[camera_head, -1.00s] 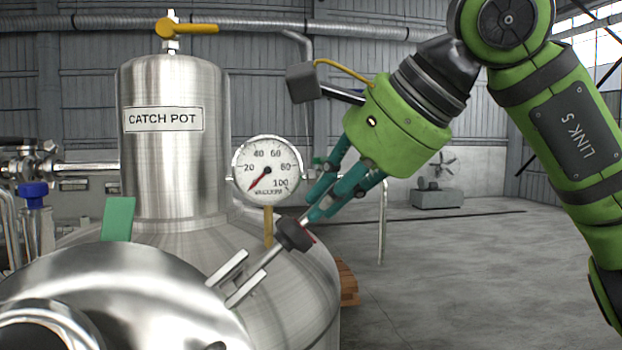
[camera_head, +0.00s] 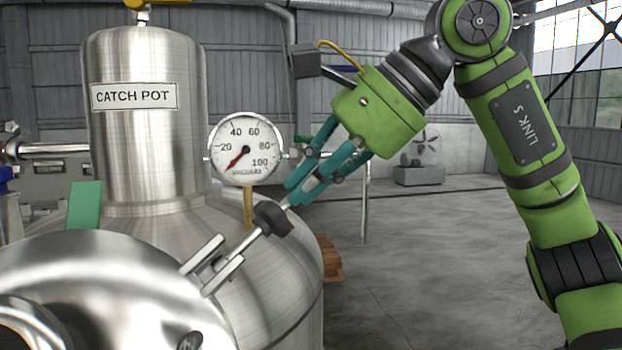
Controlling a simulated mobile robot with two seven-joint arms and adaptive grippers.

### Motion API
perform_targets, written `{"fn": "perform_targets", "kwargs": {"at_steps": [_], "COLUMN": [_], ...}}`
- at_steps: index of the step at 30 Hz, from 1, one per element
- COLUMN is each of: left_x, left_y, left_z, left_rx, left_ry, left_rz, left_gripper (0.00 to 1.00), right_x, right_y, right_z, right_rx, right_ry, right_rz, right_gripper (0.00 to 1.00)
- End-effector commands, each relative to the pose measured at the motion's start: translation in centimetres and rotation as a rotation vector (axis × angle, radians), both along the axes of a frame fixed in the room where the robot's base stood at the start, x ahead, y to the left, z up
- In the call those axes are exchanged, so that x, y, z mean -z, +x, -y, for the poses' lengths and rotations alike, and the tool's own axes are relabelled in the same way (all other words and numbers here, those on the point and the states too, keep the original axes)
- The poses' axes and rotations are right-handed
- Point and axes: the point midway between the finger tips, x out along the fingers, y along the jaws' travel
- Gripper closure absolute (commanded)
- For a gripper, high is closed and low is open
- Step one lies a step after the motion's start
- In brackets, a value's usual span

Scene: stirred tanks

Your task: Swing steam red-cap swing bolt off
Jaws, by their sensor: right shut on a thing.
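A steel swing bolt (camera_head: 248,245) stands tilted up to the right from a forked bracket (camera_head: 212,266) on the rounded steel lid. Its dark nut or knob (camera_head: 272,217) shows a small red patch on the right side. My right gripper (camera_head: 290,197), with teal fingers, comes from the upper right and is shut on the swing bolt's outer end, just beyond the dark knob. The fingers partly hide that end, and I cannot see a full red cap. My left gripper is not in view.
A vacuum gauge (camera_head: 245,150) stands close behind and left of the gripper. A wooden pallet (camera_head: 331,258) lies behind the tank. The floor at right is open.

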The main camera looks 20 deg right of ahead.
Motion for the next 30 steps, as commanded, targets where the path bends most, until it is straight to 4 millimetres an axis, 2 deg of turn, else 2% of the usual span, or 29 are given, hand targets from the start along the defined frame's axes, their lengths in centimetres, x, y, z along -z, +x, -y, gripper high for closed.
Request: {"fn": "perform_targets", "kwargs": {"at_steps": [1, 2, 3, 17, 20, 26, 30], "left_x": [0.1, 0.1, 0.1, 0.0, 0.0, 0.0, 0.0], "left_y": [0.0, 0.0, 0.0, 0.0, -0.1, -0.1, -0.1], "left_z": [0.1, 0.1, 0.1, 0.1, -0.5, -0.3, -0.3], "left_rx": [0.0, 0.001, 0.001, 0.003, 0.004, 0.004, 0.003], "left_ry": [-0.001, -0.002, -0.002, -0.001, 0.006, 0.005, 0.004], "left_rz": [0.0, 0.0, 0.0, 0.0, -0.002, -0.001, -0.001], "left_gripper": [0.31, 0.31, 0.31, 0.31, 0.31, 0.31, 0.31], "right_x": [1.0, 1.0, 0.9, 0.5, 0.3, -1.3, -3.6], "right_y": [0.1, 0.1, 0.1, 0.1, 0.0, -1.0, -2.4], "right_z": [-0.1, -0.1, -0.1, -0.1, -0.1, 1.1, 2.7], "right_rx": [-0.004, -0.004, -0.004, -0.002, -0.003, -0.001, -0.001], "right_ry": [-0.017, -0.017, -0.016, -0.008, -0.007, -0.004, -0.004], "right_rz": [-0.024, -0.024, -0.023, -0.012, -0.009, -0.007, -0.006], "right_gripper": [0.78, 0.66, 0.66, 0.66, 0.66, 0.66, 0.66]}}
